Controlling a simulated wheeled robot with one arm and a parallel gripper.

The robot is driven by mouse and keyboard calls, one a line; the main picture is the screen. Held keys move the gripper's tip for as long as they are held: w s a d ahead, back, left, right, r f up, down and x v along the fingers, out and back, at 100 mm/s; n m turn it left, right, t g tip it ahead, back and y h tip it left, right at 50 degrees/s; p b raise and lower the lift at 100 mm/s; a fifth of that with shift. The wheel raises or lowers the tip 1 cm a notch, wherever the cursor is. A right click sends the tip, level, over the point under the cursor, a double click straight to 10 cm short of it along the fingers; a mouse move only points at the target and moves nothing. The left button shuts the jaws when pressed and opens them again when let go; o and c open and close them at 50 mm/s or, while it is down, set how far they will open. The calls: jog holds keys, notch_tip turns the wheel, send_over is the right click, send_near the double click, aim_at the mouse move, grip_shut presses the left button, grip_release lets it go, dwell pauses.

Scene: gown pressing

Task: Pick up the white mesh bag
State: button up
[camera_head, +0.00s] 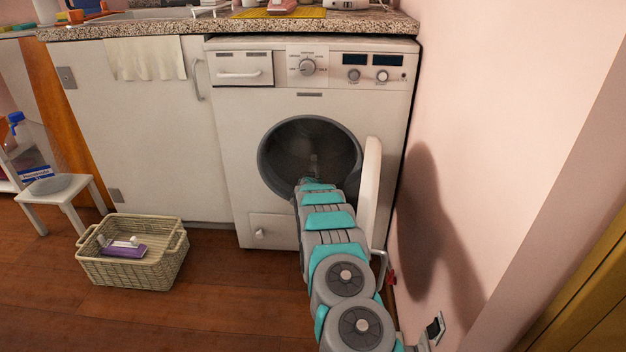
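I cannot make out a white mesh bag anywhere in this view. The white washing machine (310,105) stands under the counter with its round door (371,190) swung open to the right. My arm reaches from the lower right up to the dark drum opening (290,150). The far end of my arm is at the lower part of the opening. My gripper (314,164) shows only as a faint grey shape in the dark drum. I cannot tell whether its fingers are open or shut, or whether they touch anything. The drum's contents are too dark to tell.
A wicker basket (135,272) with a purple-and-white item (123,247) stands on the wooden floor at left. A small white stool (66,195) with a bowl (50,184) is farther left. A pink wall (480,130) closely bounds the right side. Floor between basket and arm is clear.

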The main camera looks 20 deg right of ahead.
grip_shut()
dwell(0.6)
dwell(0.8)
